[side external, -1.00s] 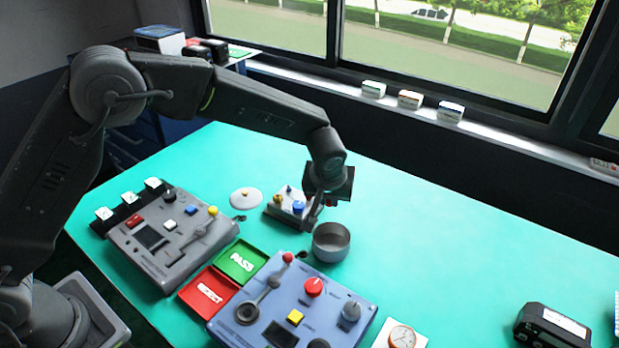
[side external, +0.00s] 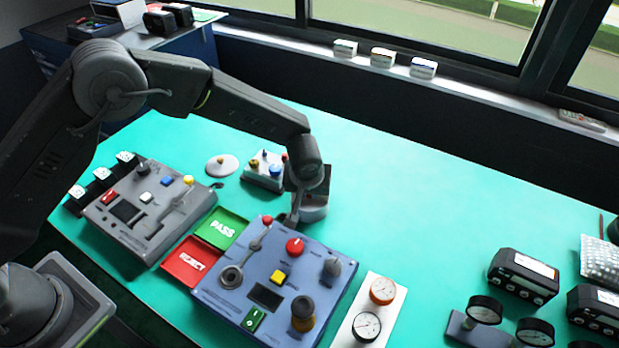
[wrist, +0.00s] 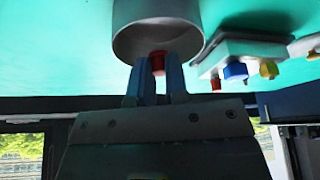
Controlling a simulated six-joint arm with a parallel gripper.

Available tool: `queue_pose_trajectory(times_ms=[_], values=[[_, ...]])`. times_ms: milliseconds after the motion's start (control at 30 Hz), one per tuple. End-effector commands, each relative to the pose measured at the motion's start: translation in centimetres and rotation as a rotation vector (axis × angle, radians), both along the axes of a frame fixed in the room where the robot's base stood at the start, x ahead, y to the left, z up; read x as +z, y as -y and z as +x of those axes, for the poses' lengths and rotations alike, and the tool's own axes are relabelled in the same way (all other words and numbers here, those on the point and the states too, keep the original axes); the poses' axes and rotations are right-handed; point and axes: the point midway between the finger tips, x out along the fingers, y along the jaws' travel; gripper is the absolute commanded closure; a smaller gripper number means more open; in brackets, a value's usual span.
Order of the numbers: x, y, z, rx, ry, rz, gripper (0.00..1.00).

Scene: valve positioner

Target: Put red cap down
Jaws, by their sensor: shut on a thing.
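My gripper (wrist: 157,72) is shut on the red cap (wrist: 157,62), which shows between the two blue fingertips in the wrist view. The fingertips and cap overlap the opening of a round grey metal bowl (wrist: 142,42). I cannot tell how far the cap is above the bowl floor. In the side external view my gripper (side external: 294,216) is at the left side of the bowl (side external: 315,209), and the arm partly covers it. The cap is hidden there.
The green tabletop right of the bowl is clear.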

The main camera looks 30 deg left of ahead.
Motion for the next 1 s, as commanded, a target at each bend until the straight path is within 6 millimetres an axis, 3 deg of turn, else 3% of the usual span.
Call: queue_pose_trajectory(times_ms=[300,667,700,1000], values=[[-2.2,0.0,0.0,-0.001,0.0,0.0,1.0],[-2.4,0.0,0.0,0.0,0.001,0.0,1.0],[-2.4,0.0,0.0,0.0,0.001,0.0,0.82],[-2.4,0.0,0.0,0.0,0.001,0.0,0.56]])
